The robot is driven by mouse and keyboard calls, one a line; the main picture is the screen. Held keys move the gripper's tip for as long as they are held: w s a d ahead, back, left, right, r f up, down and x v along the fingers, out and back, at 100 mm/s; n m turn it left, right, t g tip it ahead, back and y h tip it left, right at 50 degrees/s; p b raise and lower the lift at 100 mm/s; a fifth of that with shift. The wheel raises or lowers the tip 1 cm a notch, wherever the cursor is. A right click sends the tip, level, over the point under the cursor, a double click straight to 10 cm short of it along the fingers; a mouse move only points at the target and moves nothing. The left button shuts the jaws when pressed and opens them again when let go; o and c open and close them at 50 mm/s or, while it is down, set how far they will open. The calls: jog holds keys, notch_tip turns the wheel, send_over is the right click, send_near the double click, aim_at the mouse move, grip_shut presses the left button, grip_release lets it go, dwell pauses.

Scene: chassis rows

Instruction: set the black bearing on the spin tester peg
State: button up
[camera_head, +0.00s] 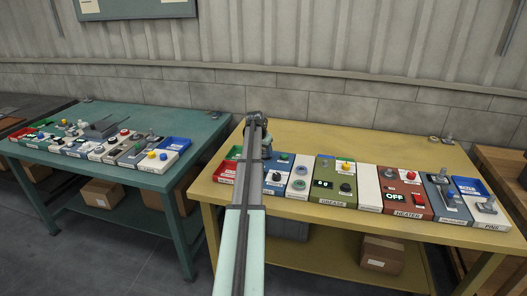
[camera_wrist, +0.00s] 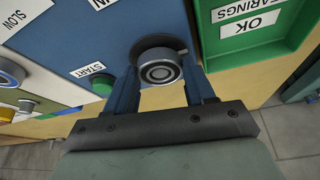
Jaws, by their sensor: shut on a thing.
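My gripper (camera_wrist: 163,82) is shut on the bearing (camera_wrist: 160,70), a short round piece with dark rings and a grey rim, one blue finger at each side of it. The bearing is right over the blue spin tester panel (camera_wrist: 95,38), in front of a dark round part of it. The peg is hidden behind the bearing, and I cannot tell whether the bearing is around it or just above it. In the head view my gripper (camera_head: 266,150) is over the left part of the yellow table, and my arm hides part of the blue panel (camera_head: 275,187).
A green tray (camera_wrist: 238,52) labelled for OK bearings is beside the panel.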

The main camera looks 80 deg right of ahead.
jog(key=o, duration=1.2)
jog(key=shift+r, duration=0.1)
jog(key=v, duration=1.3)
jog(key=shift+r, duration=0.35)
jog(key=shift+r, duration=0.1)
notch_tip(320, 180, up, 7)
jog(key=shift+f, duration=0.1)
dwell(0.4)
